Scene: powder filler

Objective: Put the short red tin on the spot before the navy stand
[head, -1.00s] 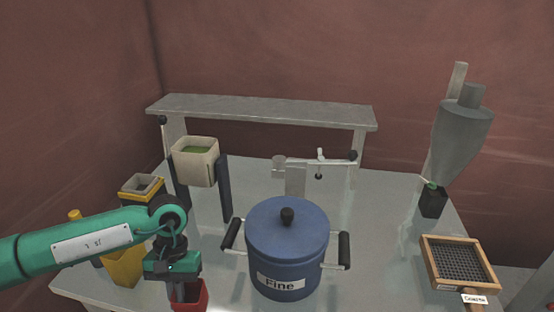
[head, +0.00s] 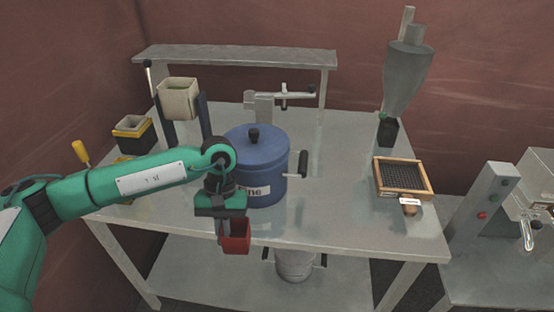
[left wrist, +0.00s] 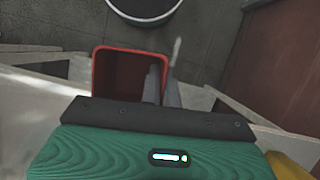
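The short red tin (head: 236,240) hangs below my left gripper (head: 222,222), at the table's front edge in front of the blue pot. In the left wrist view the open tin (left wrist: 100,75) looks empty, and the gripper's fingers (left wrist: 170,75) pinch its right wall, one inside and one outside. Floor shows around the tin there. The navy stand (head: 205,118) stands at the back left of the table and carries a cream box (head: 178,99) with green contents. My left arm and the pot hide part of the table before the stand. My right gripper is not in view.
The blue lidded pot (head: 262,165) with side handles stands just behind my gripper. A black-and-yellow container (head: 133,138) is left of the stand. A wooden sieve (head: 403,178), a grey funnel (head: 405,75) and a machine (head: 485,210) are to the right. The table's right front is clear.

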